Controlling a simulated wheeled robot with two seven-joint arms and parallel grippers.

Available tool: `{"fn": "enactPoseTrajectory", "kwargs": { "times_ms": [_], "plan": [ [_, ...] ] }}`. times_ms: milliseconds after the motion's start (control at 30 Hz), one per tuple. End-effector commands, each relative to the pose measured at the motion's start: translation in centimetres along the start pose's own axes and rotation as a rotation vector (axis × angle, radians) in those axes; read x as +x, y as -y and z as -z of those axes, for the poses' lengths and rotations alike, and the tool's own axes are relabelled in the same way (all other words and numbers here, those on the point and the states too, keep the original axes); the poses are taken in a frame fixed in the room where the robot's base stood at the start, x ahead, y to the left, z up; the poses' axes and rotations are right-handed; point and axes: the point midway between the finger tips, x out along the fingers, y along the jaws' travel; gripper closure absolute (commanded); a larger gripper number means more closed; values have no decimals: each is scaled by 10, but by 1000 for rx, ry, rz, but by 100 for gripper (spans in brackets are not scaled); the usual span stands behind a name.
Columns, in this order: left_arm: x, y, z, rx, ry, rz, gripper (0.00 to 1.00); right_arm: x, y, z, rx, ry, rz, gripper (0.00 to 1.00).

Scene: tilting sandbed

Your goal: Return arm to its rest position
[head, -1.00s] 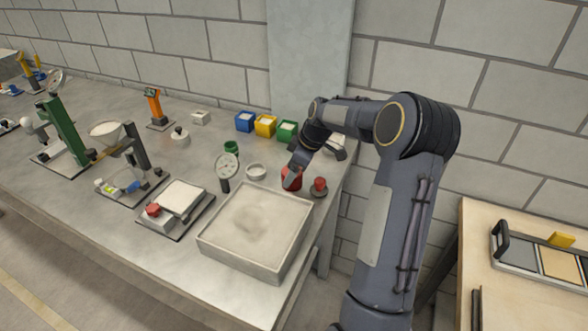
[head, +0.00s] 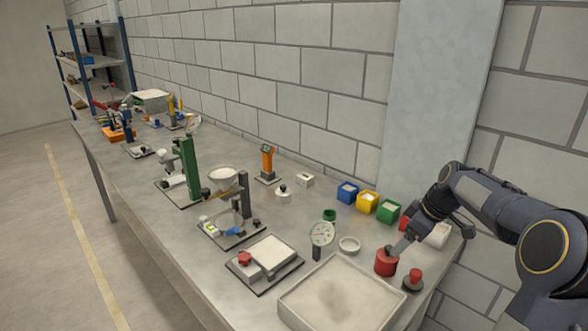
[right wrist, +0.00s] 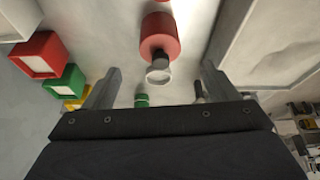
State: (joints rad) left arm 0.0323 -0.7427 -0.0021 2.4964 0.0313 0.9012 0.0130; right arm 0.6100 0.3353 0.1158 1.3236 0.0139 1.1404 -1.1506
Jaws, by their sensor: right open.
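My right arm comes in from the right in the head view. Its gripper (head: 403,243) is low over the bench's right end, right by a red cylinder (head: 385,262). In the right wrist view the gripper (right wrist: 160,72) has its two fingers wide apart with nothing clamped between them. A red cylinder (right wrist: 160,36) with a grey, pale-ended knob shows in line with the gap, around the fingertips. Whether a finger touches it cannot be told. My left gripper is not in view.
A sand tray (head: 288,309) stands in front of the gripper, with a red-knobbed piece (head: 413,279) beside it. A dial gauge (head: 321,236), white ring (head: 349,244) and green bin (head: 388,210) are close by. A wall pillar (head: 440,90) rises behind.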

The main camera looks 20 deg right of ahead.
Motion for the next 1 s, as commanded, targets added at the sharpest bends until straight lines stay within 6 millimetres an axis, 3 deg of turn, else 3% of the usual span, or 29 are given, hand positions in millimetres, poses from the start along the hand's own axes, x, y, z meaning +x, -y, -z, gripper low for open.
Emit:
{"fn": "enactPoseTrajectory", "kwargs": {
  "times_ms": [133, 233, 367, 500, 700, 833, 1000],
  "plan": [
    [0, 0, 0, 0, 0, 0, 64, -6, 11, 4, 15, -3, -3, 20],
    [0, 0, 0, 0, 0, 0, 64, -22, 43, 13, 61, -13, -11, 20],
    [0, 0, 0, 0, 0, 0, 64, -46, 113, 18, 181, -41, -20, 20],
    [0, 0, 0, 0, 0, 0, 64, -60, 194, 5, 340, -86, -18, 20],
    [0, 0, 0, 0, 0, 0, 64, -52, 292, -35, 559, -154, 22, 20],
    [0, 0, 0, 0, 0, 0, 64, -38, 330, -57, 661, -183, 54, 20],
    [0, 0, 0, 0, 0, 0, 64, -28, 350, -69, 724, -197, 77, 20]
  ]
}}
